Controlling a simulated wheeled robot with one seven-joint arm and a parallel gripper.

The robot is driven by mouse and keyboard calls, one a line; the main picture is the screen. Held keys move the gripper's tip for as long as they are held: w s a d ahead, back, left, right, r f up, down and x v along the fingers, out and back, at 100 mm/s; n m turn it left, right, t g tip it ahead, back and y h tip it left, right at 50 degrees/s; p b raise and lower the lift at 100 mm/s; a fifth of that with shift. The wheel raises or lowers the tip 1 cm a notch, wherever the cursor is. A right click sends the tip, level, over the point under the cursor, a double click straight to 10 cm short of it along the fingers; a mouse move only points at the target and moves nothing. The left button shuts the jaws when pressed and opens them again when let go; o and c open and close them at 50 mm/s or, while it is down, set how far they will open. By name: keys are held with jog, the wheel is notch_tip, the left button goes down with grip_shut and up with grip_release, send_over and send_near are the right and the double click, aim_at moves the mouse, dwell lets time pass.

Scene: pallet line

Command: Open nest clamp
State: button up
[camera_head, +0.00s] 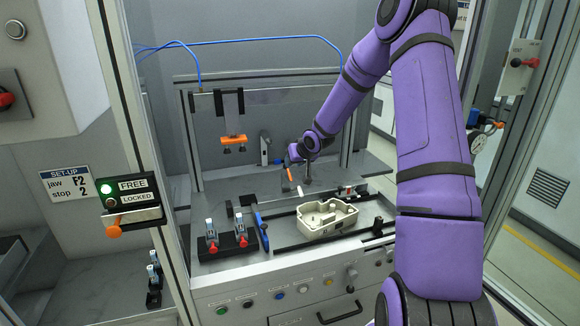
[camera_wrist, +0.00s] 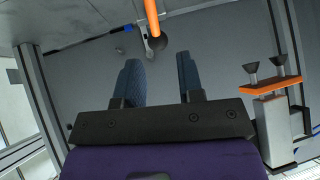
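An orange lever grip (camera_head: 289,174), which looks like the clamp handle, stands behind the pale nest part at the end of my arm. In the wrist view the orange grip (camera_wrist: 152,15) ends at a dark round knob, just beyond and between my fingertips. My gripper (camera_wrist: 158,65) is open, with two dark ribbed fingers apart and nothing between them. In the head view my gripper (camera_head: 298,156) is small and partly hidden by its own wrist. A cream cast part (camera_head: 327,218) sits on the bench. I cannot tell whether the clamp touches it.
An orange bar with two dark cups (camera_head: 233,140) hangs at the back left; it shows close to my right finger's side in the wrist view (camera_wrist: 270,88). Red-based pins (camera_head: 227,242) stand front left. A FREE/LOCKED box (camera_head: 128,190) shows a green light by FREE. Door posts flank the opening.

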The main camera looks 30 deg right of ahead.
jog(key=shift+v, duration=2.9)
jog(key=s+a+r+n+g+h, duration=0.1)
jog(key=s+a+r+g+h, duration=0.2)
jog(key=s+a+r, duration=1.25)
jog(key=s+a+r+y, duration=0.1)
jog(key=s+a+r, duration=0.1)
jog(key=s, duration=0.9)
jog(key=s+a+r+n+y, duration=0.1)
jog(key=s+a+r+y, duration=0.1)
jog(key=s, duration=1)
jog(key=a+r, duration=0.1)
jog(key=a, duration=0.1)
jog(key=shift+a+r+g, duration=0.3)
jog(key=shift+a, duration=0.1)
